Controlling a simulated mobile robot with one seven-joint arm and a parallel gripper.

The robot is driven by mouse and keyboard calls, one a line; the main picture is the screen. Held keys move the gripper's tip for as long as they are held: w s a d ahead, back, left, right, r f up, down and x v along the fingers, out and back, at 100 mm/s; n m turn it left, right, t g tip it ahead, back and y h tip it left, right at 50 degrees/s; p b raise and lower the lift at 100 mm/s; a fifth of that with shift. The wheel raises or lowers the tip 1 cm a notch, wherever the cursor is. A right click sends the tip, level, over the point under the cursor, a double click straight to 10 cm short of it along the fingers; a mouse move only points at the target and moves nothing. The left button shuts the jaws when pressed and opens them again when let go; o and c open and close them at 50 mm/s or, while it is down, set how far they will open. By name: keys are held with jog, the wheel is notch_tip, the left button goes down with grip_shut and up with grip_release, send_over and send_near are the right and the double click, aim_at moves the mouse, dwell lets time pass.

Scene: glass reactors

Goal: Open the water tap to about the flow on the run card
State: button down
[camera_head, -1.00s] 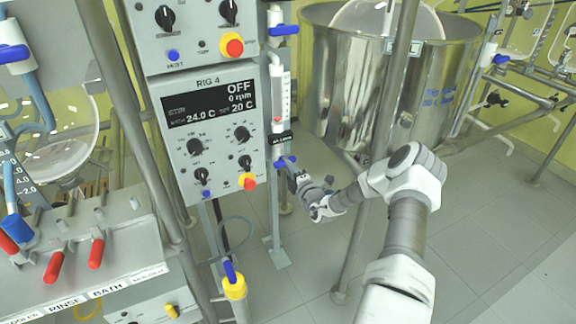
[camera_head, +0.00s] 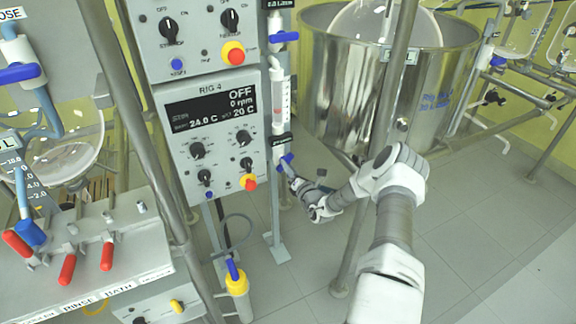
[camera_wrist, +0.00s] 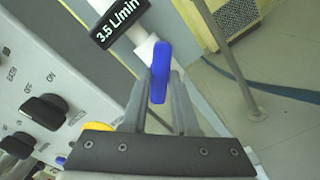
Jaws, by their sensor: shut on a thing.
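The blue tap handle (camera_head: 286,162) sits at the foot of the clear flow tube (camera_head: 281,97), right of the rig 4 control box. In the wrist view the blue handle (camera_wrist: 160,72) stands between my gripper's two fingers (camera_wrist: 162,92), and the gripper is shut on it. In the head view my gripper (camera_head: 292,178) reaches the handle from the lower right; its fingers are small there. A black label (camera_wrist: 119,22) reading 3.5 L/min is just beside the handle. The float level inside the tube is too small to read.
The rig 4 control box (camera_head: 212,140) with black knobs and a yellow-red button is close on the left. A steel post (camera_head: 372,170) and a large steel vessel (camera_head: 385,95) stand right and behind. Grey floor (camera_head: 480,230) is clear at the right.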

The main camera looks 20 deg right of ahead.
jog(key=shift+n, duration=0.3)
dwell(0.4)
jog(key=c, duration=0.7)
grip_release()
jog(key=shift+s, duration=0.1)
jog(key=s+p, duration=0.1)
jog(key=s, duration=0.4)
jog(key=s+p, duration=0.1)
jog(key=s, duration=0.5)
jog(key=s+p, duration=0.1)
jog(key=s, duration=0.5)
jog(key=shift+s+d, duration=0.15)
jog(key=shift+d, duration=0.15)
